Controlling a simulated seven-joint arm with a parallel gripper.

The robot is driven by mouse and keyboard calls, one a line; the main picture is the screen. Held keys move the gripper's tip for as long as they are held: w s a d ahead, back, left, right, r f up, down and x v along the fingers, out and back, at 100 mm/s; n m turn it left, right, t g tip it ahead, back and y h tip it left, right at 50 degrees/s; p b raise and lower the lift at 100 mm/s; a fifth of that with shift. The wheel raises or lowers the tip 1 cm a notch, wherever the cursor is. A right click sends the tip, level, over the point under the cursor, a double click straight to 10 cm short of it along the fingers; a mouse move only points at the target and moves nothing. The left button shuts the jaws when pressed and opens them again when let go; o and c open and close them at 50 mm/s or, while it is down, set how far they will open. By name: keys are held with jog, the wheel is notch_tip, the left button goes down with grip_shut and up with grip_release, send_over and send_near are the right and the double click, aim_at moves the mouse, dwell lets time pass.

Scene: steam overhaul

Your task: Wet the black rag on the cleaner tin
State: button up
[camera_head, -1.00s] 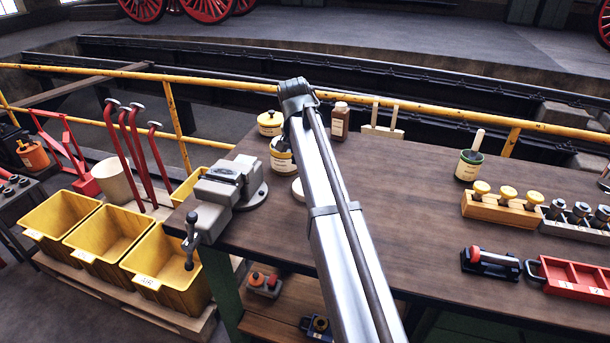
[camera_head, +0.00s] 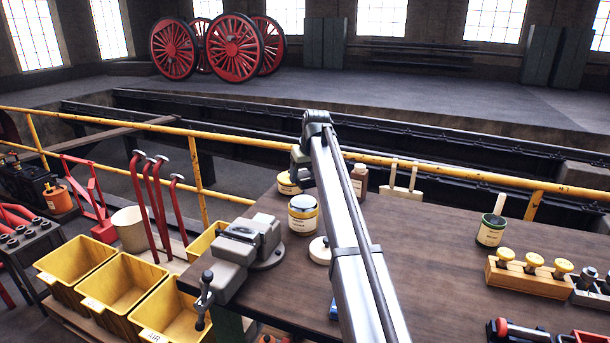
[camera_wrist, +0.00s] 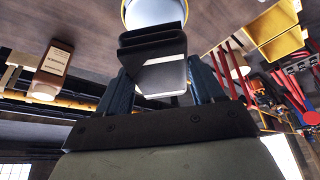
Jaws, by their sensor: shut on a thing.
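My gripper (camera_wrist: 160,88) is shut on the black rag (camera_wrist: 152,42), a dark folded-looking piece between its two fingers in the wrist view. A round pale tin with a yellow rim (camera_wrist: 155,12) shows just beyond the rag; whether they touch I cannot tell. In the head view, a cream tin with a yellow and dark top (camera_head: 303,215) stands on the bench, and a yellow-lidded tin (camera_head: 287,184) stands behind it. Their labels are too small to read, so which is the cleaner tin is unclear. My gripper is mostly hidden behind my arm, above these tins (camera_head: 299,157).
A brown bottle (camera_head: 359,181) stands right of the tins. A pale round disc (camera_head: 320,250) lies in front, and a grey vise (camera_head: 248,243) sits at the bench's left edge. A green can (camera_head: 490,232) and a wooden rack (camera_head: 530,276) stand right. A yellow railing (camera_head: 440,172) runs behind.

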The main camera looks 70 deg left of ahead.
aim_at(303, 200)
jog(key=shift+f, duration=0.15)
jog(key=shift+f, duration=2.8)
jog(key=shift+f, duration=0.95)
dwell(0.4)
jog(key=shift+r, duration=1.75)
jog(key=c, duration=0.3)
jog(key=shift+r, duration=1.75)
